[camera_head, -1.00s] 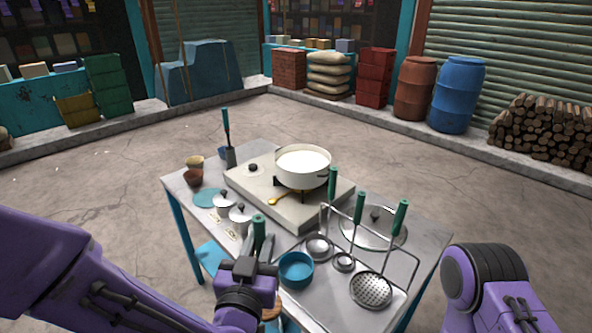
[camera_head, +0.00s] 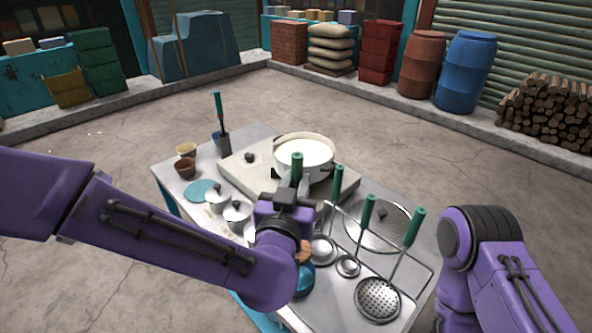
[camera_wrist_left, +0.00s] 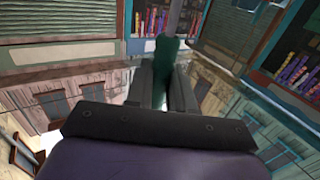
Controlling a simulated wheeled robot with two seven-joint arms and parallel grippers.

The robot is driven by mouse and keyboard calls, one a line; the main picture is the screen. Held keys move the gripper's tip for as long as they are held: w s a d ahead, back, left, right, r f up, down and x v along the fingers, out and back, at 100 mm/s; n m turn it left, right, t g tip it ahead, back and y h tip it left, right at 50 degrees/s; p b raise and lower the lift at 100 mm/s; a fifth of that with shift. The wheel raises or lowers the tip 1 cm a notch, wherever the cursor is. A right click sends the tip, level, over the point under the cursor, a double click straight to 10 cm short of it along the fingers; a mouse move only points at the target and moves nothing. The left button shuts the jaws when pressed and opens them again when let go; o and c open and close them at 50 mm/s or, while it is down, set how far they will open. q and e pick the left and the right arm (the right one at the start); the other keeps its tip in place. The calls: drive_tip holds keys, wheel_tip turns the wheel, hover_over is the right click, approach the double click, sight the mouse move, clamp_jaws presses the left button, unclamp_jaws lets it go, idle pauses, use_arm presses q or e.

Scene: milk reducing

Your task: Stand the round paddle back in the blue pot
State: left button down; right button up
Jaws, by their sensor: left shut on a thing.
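My left gripper (camera_head: 292,195) is shut on a green handle (camera_head: 297,165), which rises above the fingers in front of the white pot. The handle also shows between the fingers in the left wrist view (camera_wrist_left: 166,52). A round brown piece, seemingly the head of the round paddle (camera_head: 304,251), shows beside my left wrist; the part between is hidden. The blue pot (camera_head: 215,138) stands at the table's far left corner, mostly behind a dark flat spatula (camera_head: 223,140) with a green handle. My left gripper is to the right of this pot and nearer, apart from it.
A white pot of milk (camera_head: 304,153) sits on the stove (camera_head: 236,172). Lidded canisters (camera_head: 237,213), a teal disc (camera_head: 202,190) and small cups (camera_head: 185,167) stand left. A teal bowl (camera_head: 304,284) is below my wrist. A rack of green-handled ladles (camera_head: 377,299) is right.

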use_arm(q)
drive_tip(key=shift+w+f, duration=0.2)
drive_tip(key=shift+f, duration=0.1)
wheel_tip(320, 180, down, 9)
drive_tip(key=b, duration=0.8)
drive_tip(key=shift+s, duration=0.45)
drive_tip(key=c, duration=0.9)
unclamp_jaws()
drive_tip(key=shift+f, duration=0.1)
drive_tip(key=shift+s, duration=0.15)
